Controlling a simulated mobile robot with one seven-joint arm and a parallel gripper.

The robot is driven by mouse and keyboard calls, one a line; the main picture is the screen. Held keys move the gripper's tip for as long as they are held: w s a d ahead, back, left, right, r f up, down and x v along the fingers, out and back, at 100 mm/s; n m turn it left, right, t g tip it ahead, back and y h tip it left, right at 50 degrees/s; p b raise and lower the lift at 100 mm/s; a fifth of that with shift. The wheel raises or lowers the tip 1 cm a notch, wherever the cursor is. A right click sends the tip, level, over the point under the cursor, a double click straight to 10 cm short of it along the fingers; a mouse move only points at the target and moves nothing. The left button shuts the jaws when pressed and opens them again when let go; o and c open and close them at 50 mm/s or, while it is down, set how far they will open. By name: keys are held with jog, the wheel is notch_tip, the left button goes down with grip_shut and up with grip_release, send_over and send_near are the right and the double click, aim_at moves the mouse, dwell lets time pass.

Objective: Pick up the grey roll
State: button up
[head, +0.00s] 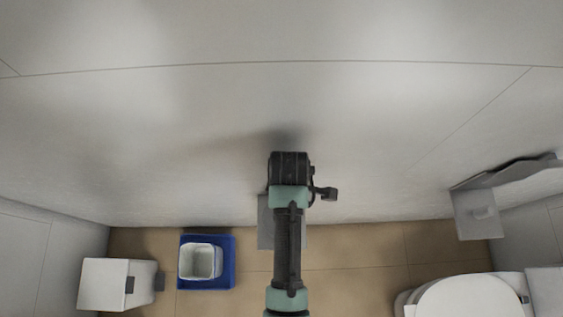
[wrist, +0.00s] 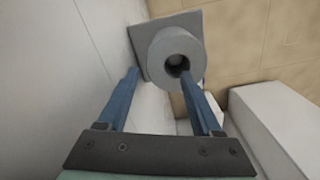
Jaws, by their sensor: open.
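The grey roll (wrist: 163,43) shows in the wrist view with its round end and dark hollow core facing me. It is set against a flat grey square plate (wrist: 145,65). My gripper (wrist: 160,74) is open, its two blue fingers pointing at the roll. The left fingertip is by the roll's lower left side, and the right fingertip overlaps the lower right of its end in the picture. I cannot tell whether either touches. In the head view my arm covers the roll, and part of a grey plate (head: 264,230) shows behind it.
A pale wall (head: 150,150) is close beside the gripper. A white bin (head: 201,261) stands in a blue tray (head: 226,284) at left, beside a white box (head: 103,285). A toilet (head: 465,298) and a grey wall fixture (head: 470,222) are at right. Tan floor (head: 350,260) shows between.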

jog(key=shift+w+f, duration=0.15)
jog(key=shift+f, duration=1.6)
jog(key=shift+w+f, duration=0.15)
jog(key=shift+f, duration=1.55)
grip_shut()
